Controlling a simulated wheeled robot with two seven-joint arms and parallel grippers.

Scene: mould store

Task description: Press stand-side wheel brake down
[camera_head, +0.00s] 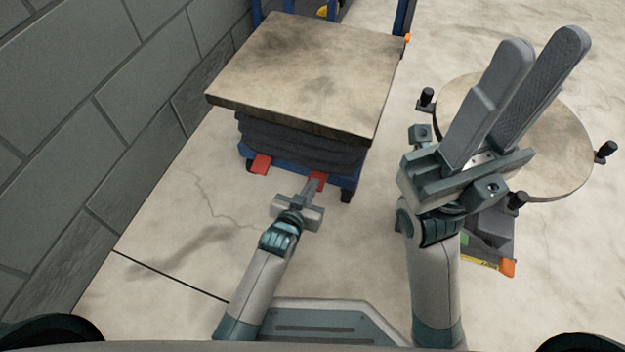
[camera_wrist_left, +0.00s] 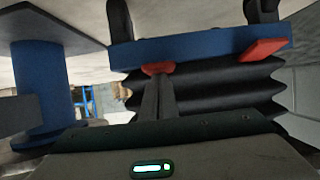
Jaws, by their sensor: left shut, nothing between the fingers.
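A lift cart with a wooden top (camera_head: 310,75), black bellows (camera_head: 300,145) and blue base stands ahead. Two red brake pedals stick out from its near edge. The right pedal (camera_head: 318,180), on the side of the round stand (camera_head: 545,125), is at the tips of my left gripper (camera_head: 312,186). In the left wrist view this pedal (camera_wrist_left: 158,68) is right at the shut fingers (camera_wrist_left: 157,82), which partly cover it. Contact and pedal tilt cannot be told. The left pedal (camera_head: 261,164) is clear. My right gripper (camera_head: 530,75) is open and empty, raised in front of the stand.
A grey block wall (camera_head: 100,110) runs along the left. The round stand has black knobs (camera_head: 606,151) around its rim. An orange-tipped part (camera_head: 507,267) lies low beneath my right gripper. The pale floor (camera_head: 200,210) left of my left arm is free.

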